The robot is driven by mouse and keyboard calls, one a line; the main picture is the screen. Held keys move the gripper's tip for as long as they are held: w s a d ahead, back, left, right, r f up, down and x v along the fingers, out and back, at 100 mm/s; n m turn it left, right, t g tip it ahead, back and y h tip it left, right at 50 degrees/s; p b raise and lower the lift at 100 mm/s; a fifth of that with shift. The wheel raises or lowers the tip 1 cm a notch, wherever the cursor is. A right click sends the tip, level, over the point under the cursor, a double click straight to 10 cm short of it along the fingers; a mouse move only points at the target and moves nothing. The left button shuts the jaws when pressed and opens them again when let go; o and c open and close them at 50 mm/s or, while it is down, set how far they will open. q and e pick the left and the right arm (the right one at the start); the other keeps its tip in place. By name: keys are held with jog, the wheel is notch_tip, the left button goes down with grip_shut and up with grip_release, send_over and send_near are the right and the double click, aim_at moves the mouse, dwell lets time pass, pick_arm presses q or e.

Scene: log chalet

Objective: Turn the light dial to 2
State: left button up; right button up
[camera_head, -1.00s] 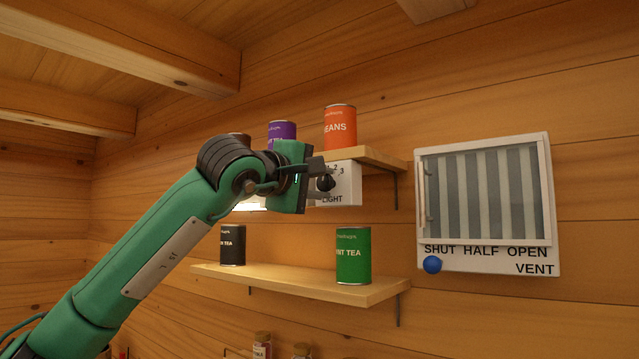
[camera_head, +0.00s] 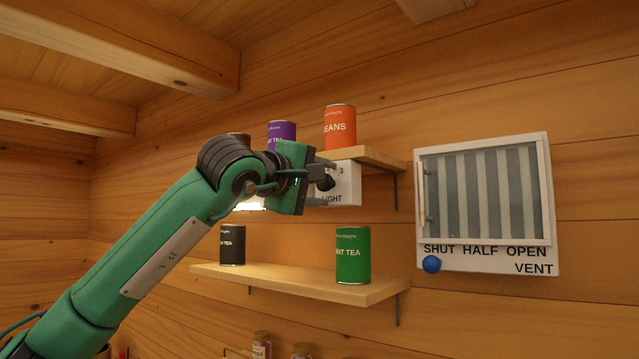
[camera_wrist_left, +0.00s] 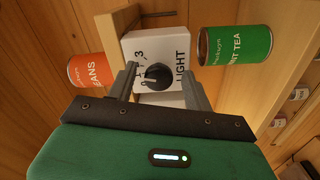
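The light dial is a black round knob on a white box (camera_head: 348,188) marked LIGHT, fixed under the upper shelf. In the left wrist view the knob (camera_wrist_left: 157,76) sits on the box's face, with the 3 and part of the other markings beside it. I cannot clearly tell which number the knob points to. My left gripper (camera_head: 324,180) is at the dial. Its two fingers (camera_wrist_left: 162,82) stand apart on either side of the knob, with a visible gap on each side. My right gripper is not in view.
The upper shelf (camera_head: 375,157) holds an orange beans can (camera_head: 340,127) and a purple can (camera_head: 281,133). The lower shelf (camera_head: 300,283) holds a green tea can (camera_head: 353,255) and a black one (camera_head: 232,245). A vent panel (camera_head: 487,260) with a blue knob (camera_head: 431,264) is to the right.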

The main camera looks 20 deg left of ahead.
pick_arm(q)
jog(key=shift+s, duration=0.1)
jog(key=b+v, duration=0.5)
jog(key=v, duration=0.8)
jog(key=shift+s+a+b, duration=0.15)
jog(key=shift+s+b, duration=0.2)
jog(key=shift+r, duration=0.1)
